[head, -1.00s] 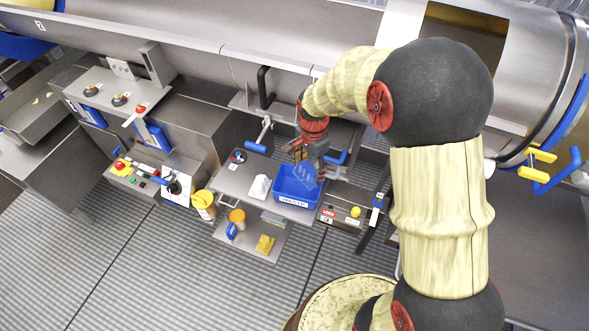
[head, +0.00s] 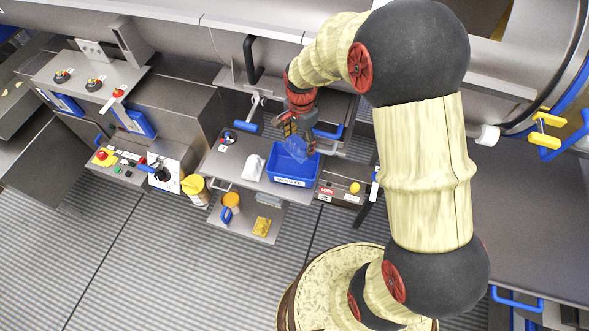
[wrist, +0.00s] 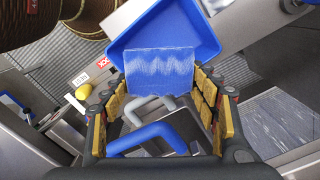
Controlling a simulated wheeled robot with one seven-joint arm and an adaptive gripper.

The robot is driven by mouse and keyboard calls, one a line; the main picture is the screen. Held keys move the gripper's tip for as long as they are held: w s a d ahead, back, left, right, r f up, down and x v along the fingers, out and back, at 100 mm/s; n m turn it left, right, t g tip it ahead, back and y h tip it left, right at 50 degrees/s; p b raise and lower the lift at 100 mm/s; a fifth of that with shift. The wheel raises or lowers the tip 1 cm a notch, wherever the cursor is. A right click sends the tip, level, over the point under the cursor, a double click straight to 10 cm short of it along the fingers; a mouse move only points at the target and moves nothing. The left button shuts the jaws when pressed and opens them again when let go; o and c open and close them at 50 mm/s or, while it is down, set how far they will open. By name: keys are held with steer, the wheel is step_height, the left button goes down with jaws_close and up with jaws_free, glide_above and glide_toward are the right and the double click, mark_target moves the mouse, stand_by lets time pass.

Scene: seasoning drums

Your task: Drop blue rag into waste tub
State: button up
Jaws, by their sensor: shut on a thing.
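The waste tub (head: 283,178) is a blue open box with a white label, standing on a grey metal shelf. My gripper (head: 297,134) is over the tub, shut on the blue rag (head: 296,150). The rag hangs down at the tub's opening. In the wrist view the rag (wrist: 160,72) shows blue with a pale wavy pattern, between my gripper's fingers (wrist: 160,88). The blue tub (wrist: 165,30) lies beyond it there. The rag's lower end overlaps the tub in both views, so I cannot tell whether it touches the tub.
A white crumpled item (head: 254,167) stands left of the tub. An orange-lidded container (head: 195,188), an orange cup (head: 231,200) and a yellow sponge-like block (head: 262,227) are nearby. A panel with a yellow knob (head: 354,188) is to the right. A blue-handled lever (head: 246,126) rises behind.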

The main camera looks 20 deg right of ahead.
steer(key=shift+f, duration=0.4)
steer(key=o, duration=1.2)
steer(key=shift+o, duration=0.5)
steer(key=shift+r, duration=0.15)
step_height(320, 180, up, 12)
